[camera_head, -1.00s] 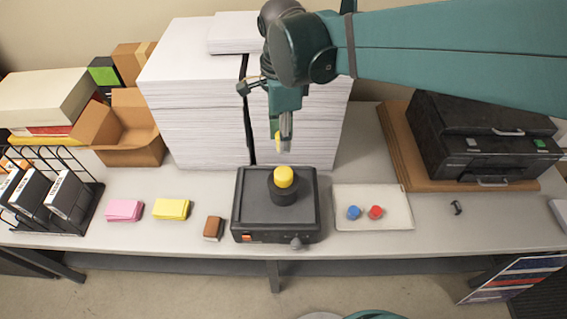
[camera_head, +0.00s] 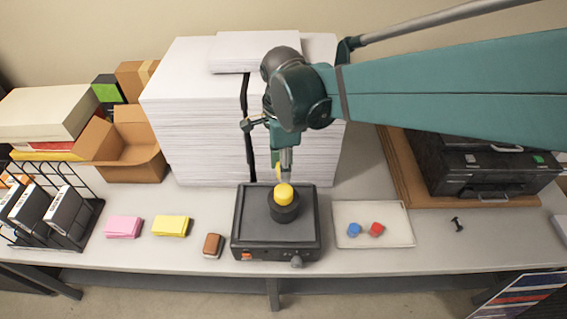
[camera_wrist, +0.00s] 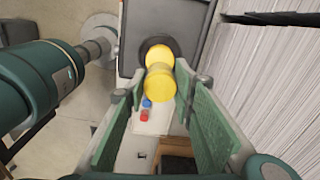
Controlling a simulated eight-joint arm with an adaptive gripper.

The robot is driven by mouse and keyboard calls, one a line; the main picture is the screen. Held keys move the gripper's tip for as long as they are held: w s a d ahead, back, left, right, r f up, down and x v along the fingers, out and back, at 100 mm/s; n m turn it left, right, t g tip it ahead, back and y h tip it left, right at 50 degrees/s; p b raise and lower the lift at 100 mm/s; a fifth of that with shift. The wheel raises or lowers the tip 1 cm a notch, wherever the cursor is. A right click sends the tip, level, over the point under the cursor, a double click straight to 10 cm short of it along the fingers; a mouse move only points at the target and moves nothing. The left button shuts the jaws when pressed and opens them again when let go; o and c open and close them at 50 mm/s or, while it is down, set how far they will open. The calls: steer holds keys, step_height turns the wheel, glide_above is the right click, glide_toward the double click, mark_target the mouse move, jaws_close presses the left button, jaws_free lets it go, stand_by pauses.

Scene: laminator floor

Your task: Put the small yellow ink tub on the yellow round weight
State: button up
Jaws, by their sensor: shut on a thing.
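My gripper (camera_head: 284,170) is shut on the small yellow ink tub, which shows between the fingers in the wrist view (camera_wrist: 160,84). In the head view only a yellow sliver of the tub (camera_head: 279,173) shows beside the fingers. The yellow round weight (camera_head: 284,193) sits on a round black piece on top of a black device. My gripper is just above and slightly behind the weight in the head view. In the wrist view the weight (camera_wrist: 158,54) shows just beyond the tub, partly overlapped by it. I cannot tell whether the two touch.
The black device (camera_head: 247,225) stands at the front of the table. Tall white paper stacks (camera_head: 205,120) rise close behind. A pale tray (camera_head: 390,237) with blue and red tubs lies right of it. Pink (camera_head: 124,227) and yellow pads (camera_head: 171,226) and a brown block (camera_head: 212,245) lie left.

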steer(key=shift+f, duration=1.25)
steer(key=shift+f+p, duration=0.3)
steer(key=shift+f, duration=1.6)
steer(key=shift+f, duration=0.15)
steer(key=o, duration=0.9)
steer(key=shift+r, duration=0.25)
steer(key=shift+r+b, duration=0.5)
steer(key=shift+r, duration=5.45)
